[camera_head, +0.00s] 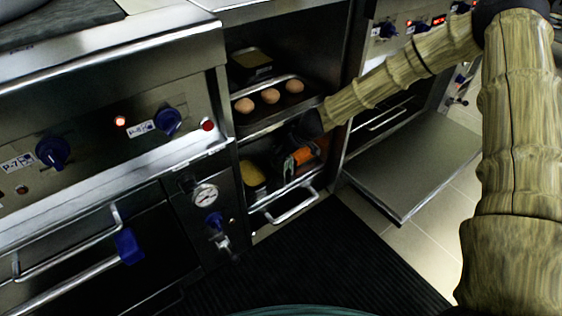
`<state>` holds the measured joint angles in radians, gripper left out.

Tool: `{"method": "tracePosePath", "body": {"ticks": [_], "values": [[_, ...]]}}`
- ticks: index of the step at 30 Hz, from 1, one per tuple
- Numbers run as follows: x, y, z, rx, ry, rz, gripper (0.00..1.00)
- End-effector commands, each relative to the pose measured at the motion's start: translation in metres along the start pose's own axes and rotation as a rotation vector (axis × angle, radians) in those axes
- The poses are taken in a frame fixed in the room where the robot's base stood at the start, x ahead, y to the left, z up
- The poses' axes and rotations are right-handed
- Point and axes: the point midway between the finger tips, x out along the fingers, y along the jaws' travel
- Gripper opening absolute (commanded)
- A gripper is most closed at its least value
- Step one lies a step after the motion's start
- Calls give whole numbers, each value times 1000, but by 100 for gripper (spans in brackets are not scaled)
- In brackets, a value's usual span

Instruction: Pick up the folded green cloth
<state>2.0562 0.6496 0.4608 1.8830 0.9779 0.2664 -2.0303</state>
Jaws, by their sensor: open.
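I cannot make out the folded green cloth for certain; it may be hidden behind my gripper in the lower shelf compartment. My gripper (291,157) is a small dark shape that reaches from the right into this lower compartment of the open cabinet. It is open. An orange item (303,156) shows right beside it; whether they touch I cannot tell. A yellow item (251,174) lies to the left in the same compartment.
Above, a dark tray (289,91) holds several brown eggs, with a dark box (250,66) behind. A drawer handle (293,208) sits below the opening. An oven front with blue knobs (168,122) is left; a lowered metal door (413,165) juts out right. A black mat (330,262) covers the floor.

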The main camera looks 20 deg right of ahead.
Motion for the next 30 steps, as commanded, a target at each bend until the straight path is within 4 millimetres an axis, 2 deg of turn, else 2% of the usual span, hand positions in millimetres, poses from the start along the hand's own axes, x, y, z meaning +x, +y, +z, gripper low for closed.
{"method": "tracePosePath", "body": {"ticks": [2,12,30], "values": [[0,0,0,0,0,0,70],[0,0,0,0,0,0,10],[-8,0,-4,-1,-1,0,10]]}}
